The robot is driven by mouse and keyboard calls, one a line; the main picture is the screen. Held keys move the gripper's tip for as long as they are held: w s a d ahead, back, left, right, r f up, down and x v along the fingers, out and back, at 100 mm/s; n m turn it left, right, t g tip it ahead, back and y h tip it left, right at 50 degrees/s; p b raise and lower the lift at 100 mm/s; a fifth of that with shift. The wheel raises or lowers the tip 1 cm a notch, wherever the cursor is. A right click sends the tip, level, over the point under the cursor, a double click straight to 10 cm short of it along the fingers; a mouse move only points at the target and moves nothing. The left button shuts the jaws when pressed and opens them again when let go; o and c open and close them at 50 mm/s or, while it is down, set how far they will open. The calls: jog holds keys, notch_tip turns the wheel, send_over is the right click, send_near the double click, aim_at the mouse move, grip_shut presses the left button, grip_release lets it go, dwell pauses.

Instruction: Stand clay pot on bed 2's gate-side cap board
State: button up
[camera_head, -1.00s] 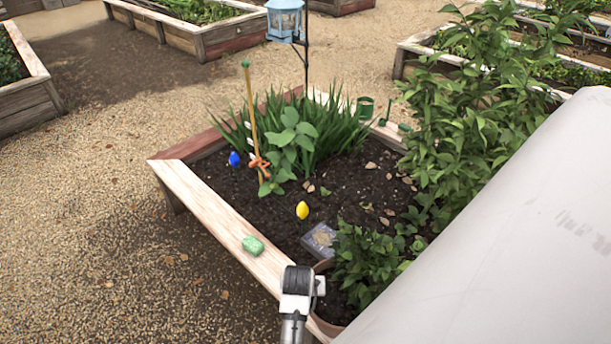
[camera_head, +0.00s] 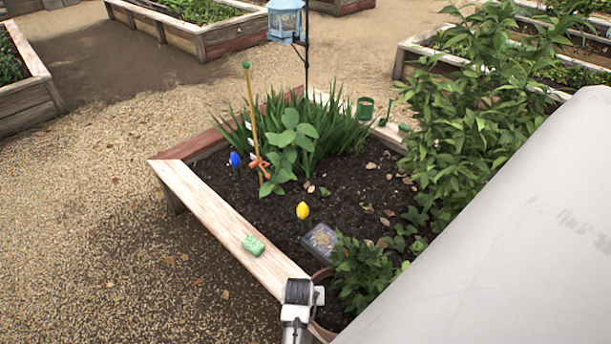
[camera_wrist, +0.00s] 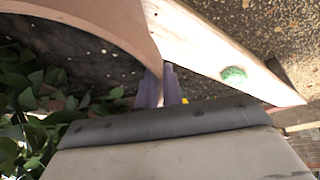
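The clay pot (camera_head: 321,331) shows as a terracotta rim at the bottom of the head view, partly hidden by my arm and leaves. In the wrist view its curved wall (camera_wrist: 120,22) fills the upper left, with dark speckled soil beyond the rim. My gripper (camera_wrist: 161,82) has its two fingers close together, with the rim between them. Its wrist part shows at the bottom of the head view, over the near end of the pale cap board (camera_head: 215,212). That board also shows in the wrist view (camera_wrist: 200,50), right beside the pot. Contact between pot and board is unclear.
A green painted stone (camera_head: 254,245) lies on the cap board. The board's far part is clear. Leafy plants (camera_head: 450,140) crowd the right.

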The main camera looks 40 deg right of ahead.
jog(key=o, duration=0.4)
jog(key=v, duration=1.2)
jog(key=shift+b, duration=0.4)
jog(key=shift+r, duration=0.15)
